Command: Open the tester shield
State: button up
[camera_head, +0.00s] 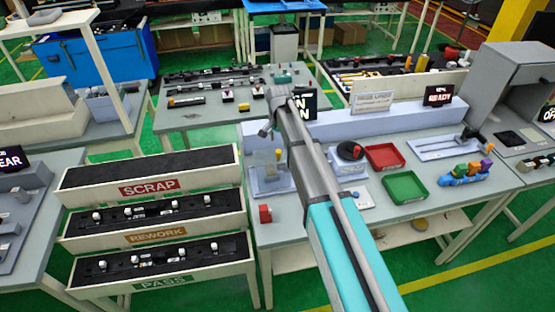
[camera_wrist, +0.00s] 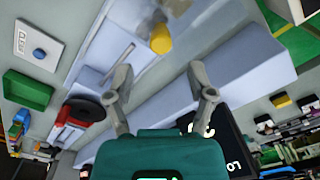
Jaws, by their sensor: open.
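A pale blue fixture (camera_head: 270,183) stands at the left end of the workbench, partly behind my arm. It has an upright panel and a small yellow part (camera_head: 278,154); I cannot tell for sure which part is the shield. In the wrist view, a pale blue fixture with a thin grey bar (camera_wrist: 116,63) and a yellow knob-like part (camera_wrist: 160,39) lies beyond my fingers. My gripper (camera_wrist: 162,88) is open, its two fingers apart with nothing between them.
A red tray (camera_head: 384,157) and a green tray (camera_head: 405,187) sit right of my arm. A long pale blue ledge (camera_head: 360,122) runs behind. A dark display (camera_head: 304,104) stands behind my wrist. SCRAP, REWORK and PASS racks (camera_head: 150,189) are left.

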aim_at(279, 151)
jog(key=shift+f+b, duration=3.6)
jog(key=shift+f, duration=0.35)
grip_shut()
